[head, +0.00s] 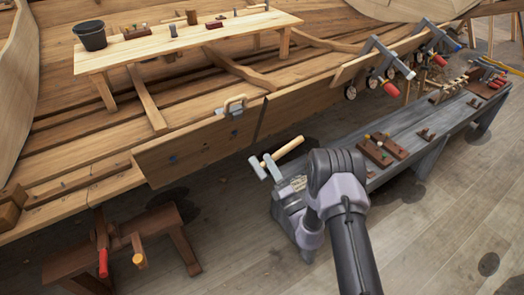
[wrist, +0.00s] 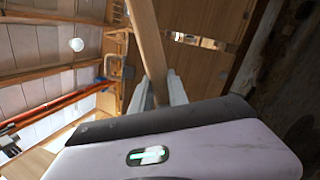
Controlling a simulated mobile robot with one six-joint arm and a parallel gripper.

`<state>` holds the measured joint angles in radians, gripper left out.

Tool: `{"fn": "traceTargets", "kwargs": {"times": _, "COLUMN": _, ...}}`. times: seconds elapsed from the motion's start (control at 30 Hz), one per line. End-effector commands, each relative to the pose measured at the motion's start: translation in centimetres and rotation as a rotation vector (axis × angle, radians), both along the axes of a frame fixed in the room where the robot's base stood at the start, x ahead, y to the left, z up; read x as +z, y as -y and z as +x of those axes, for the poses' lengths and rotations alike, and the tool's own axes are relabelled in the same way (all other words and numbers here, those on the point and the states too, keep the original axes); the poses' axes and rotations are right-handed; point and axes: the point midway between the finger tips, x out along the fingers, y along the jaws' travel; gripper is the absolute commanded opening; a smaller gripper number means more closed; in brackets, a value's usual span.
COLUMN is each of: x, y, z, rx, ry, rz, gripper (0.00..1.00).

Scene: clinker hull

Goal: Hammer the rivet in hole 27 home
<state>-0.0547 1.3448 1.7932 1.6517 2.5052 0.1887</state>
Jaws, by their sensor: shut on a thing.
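My gripper (head: 271,163) is in front of the hull plank, over the near end of the grey bench. It is shut on a hammer, whose pale wooden handle (head: 290,149) points up and right. In the wrist view, the handle (wrist: 150,45) runs up from between my two grey fingers (wrist: 157,88). The hammer head is hard to tell from the fingers. The hull plank (head: 190,150) has small dark and bluish marks along it. I cannot tell which is hole 27, and its rivet is not clearly visible.
A clamp (head: 235,104) grips the plank's upper edge, left of my gripper. More clamps (head: 385,62) stand farther right. The grey bench (head: 410,130) holds wooden blocks and tools. A board with a dark bucket (head: 90,35) lies inside the hull. A wooden trestle (head: 120,240) stands at lower left.

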Motion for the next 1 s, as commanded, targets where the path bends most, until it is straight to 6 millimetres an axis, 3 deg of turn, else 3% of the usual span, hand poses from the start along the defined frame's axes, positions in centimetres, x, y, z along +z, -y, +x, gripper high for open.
{"fn": "traceTargets", "kwargs": {"times": 0.07, "x": 0.8, "y": -0.5, "z": 0.4, "rx": 0.006, "ry": 0.019, "rz": 0.000, "gripper": 0.00}}
{"fn": "traceTargets", "kwargs": {"times": 0.87, "x": 0.9, "y": -0.4, "z": 0.5, "rx": 0.005, "ry": 0.018, "rz": 0.000, "gripper": 0.00}}
{"fn": "traceTargets", "kwargs": {"times": 0.9, "x": 1.2, "y": -0.9, "z": 1.0, "rx": 0.007, "ry": 0.023, "rz": -0.003, "gripper": 0.00}}
{"fn": "traceTargets", "kwargs": {"times": 1.0, "x": 3.4, "y": -4.3, "z": 5.4, "rx": 0.009, "ry": 0.029, "rz": -0.001, "gripper": 0.00}}
